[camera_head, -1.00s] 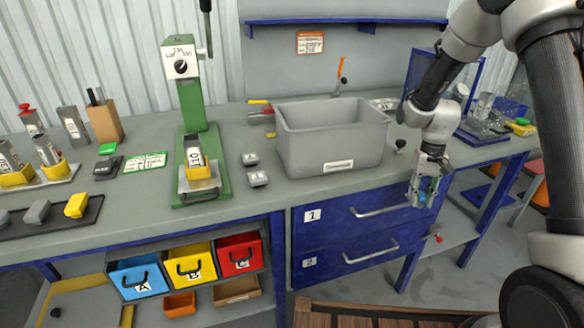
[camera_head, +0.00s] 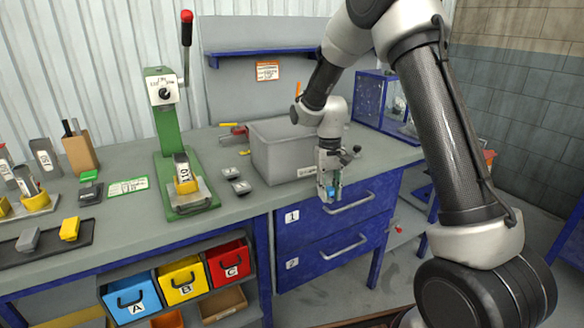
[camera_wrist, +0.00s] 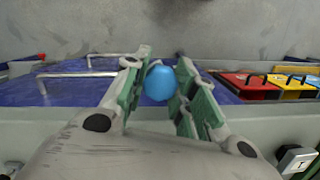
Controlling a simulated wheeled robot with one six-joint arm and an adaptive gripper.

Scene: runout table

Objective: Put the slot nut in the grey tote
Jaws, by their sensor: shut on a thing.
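My gripper (camera_head: 331,190) is shut on a small rounded blue piece, seemingly the slot nut (camera_wrist: 159,84). In the wrist view the piece sits between the two green-padded fingertips (camera_wrist: 162,88). In the head view the gripper points down in front of the bench's front edge, by the top drawer, with a bit of blue at its tip. The grey tote (camera_head: 277,158) stands on the bench, behind and to the left of the gripper. My wrist and forearm cover the tote's right part, and its inside floor is hidden.
A green press (camera_head: 170,130) stands left of the tote, with two small grey pieces (camera_head: 235,180) between them. A blue-framed clear box (camera_head: 378,100) is behind at right. Blue drawers (camera_head: 325,235) and coloured bins (camera_head: 180,280) are below the bench top.

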